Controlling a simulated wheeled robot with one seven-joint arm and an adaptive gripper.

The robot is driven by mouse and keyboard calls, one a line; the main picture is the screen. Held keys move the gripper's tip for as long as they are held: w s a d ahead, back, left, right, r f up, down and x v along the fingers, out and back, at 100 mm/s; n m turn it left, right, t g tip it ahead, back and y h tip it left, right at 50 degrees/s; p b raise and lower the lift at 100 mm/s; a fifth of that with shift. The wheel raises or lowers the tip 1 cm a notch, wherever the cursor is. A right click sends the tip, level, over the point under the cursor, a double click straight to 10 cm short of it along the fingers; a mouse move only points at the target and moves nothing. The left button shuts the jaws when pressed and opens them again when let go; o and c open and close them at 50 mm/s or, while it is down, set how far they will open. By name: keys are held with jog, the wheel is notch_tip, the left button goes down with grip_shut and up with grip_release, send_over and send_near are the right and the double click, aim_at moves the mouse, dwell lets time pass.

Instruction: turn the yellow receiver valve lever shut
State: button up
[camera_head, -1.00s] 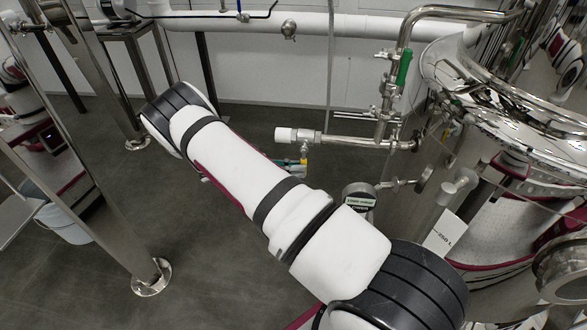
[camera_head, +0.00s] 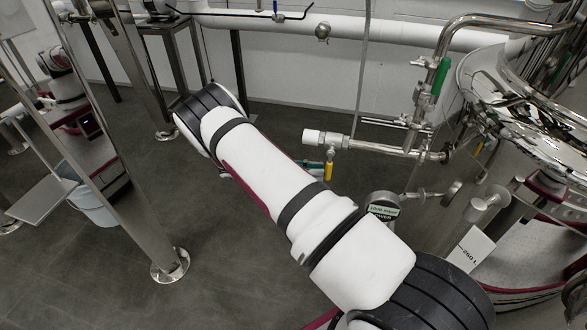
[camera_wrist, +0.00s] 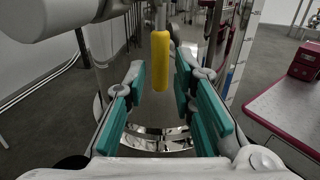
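The yellow valve lever (camera_head: 328,170) hangs down below a steel pipe with a white end (camera_head: 325,138) in the head view. In the wrist view the yellow lever (camera_wrist: 160,62) stands upright in the picture, ahead of and between the fingers. My gripper (camera_wrist: 160,78) is open, with a teal pad on each side and clear gaps to the lever. The lever's lower end reaches about the level of the fingertips. Contact is not visible. In the head view my arm hides most of the gripper; only a bit of teal shows beside the lever.
A steel tank (camera_head: 530,130) stands at the right. A round gauge (camera_head: 383,207) sits below the pipe. A green-handled valve (camera_head: 440,76) is above it. A steel post (camera_head: 130,190) and a bucket (camera_head: 92,203) are at the left. A white pipe crosses the wrist view's upper left.

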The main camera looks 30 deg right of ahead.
jog(key=v, duration=1)
